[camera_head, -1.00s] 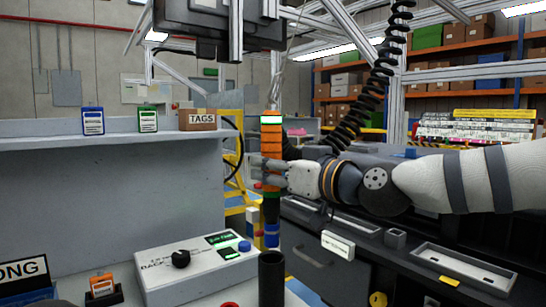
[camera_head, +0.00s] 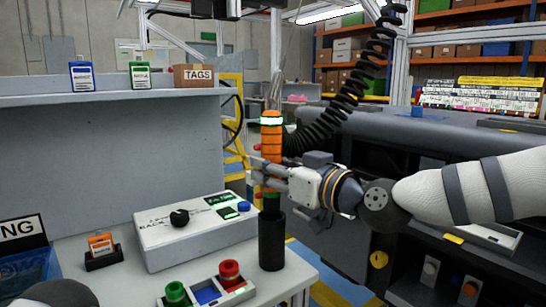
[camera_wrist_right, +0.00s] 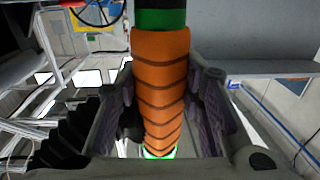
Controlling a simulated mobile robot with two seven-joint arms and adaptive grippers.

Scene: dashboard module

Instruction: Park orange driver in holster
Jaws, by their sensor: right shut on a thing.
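The orange driver (camera_head: 271,140) is upright with a lit green band near its top. My right gripper (camera_head: 268,175) is shut around its body, and the driver also fills the middle of the right wrist view (camera_wrist_right: 160,85) between the fingers. The holster (camera_head: 271,243) is a black upright tube at the worktable's right edge. The driver's lower end is at the holster's mouth and appears to be inside it; its tip is hidden. My left gripper is not clearly visible.
A white control box (camera_head: 195,232) stands just left of the holster. A button panel (camera_head: 208,290) with red and green knobs lies in front. A black coiled cable (camera_head: 350,75) hangs behind my right arm. A dark dashboard module (camera_head: 440,150) is at the right.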

